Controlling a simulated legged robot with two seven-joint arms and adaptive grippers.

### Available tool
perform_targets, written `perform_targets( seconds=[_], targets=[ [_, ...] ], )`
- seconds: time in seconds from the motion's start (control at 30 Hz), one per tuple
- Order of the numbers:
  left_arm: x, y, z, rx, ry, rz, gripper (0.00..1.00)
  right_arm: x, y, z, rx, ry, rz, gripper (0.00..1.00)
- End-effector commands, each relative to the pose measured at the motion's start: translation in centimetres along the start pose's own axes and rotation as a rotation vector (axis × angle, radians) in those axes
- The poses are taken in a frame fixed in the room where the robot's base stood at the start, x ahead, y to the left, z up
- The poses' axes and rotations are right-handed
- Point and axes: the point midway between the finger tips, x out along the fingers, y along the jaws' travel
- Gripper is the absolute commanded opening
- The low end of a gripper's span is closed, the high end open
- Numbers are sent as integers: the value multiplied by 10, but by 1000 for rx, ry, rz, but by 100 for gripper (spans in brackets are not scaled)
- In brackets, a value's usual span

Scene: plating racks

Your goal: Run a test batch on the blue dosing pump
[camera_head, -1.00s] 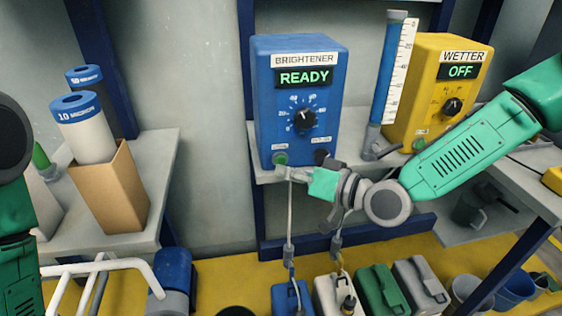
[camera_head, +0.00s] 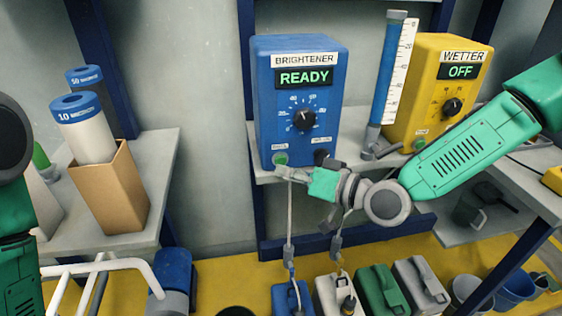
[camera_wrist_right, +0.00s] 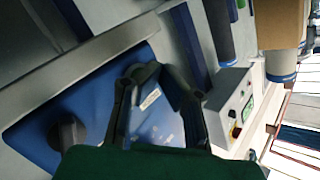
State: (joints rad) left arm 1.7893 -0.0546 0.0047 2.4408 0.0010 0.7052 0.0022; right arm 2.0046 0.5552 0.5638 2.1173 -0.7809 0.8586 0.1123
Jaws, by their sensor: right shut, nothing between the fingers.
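The blue dosing pump (camera_head: 262,100) stands on the back shelf, labelled BRIGHTENER. Its display (camera_head: 304,77) reads READY in green. Below are a black dial (camera_head: 304,119), a green button (camera_head: 281,158) at the lower left and a dark fitting (camera_head: 321,157) at the lower right. My right gripper (camera_head: 283,172) is shut and empty, its tips just below the green button; I cannot tell whether they touch the pump. My left gripper is out of view.
A yellow pump (camera_head: 412,85) labelled WETTER, display OFF, stands to the right, with a blue tube and scale (camera_head: 390,75) between. Hoses hang below to several canisters (camera_head: 380,290) on the yellow floor. A cardboard box (camera_head: 112,190) with filter cartridges is on the left shelf.

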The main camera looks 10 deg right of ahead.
Motion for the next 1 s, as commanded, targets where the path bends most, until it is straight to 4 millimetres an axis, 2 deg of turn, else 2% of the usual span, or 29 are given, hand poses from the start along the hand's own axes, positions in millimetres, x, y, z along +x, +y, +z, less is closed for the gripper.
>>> perform_targets(
  seconds=[1.0],
  targets=[
    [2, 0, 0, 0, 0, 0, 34, 9, 4, -7, -1, 1, -1, 0]
  ],
)
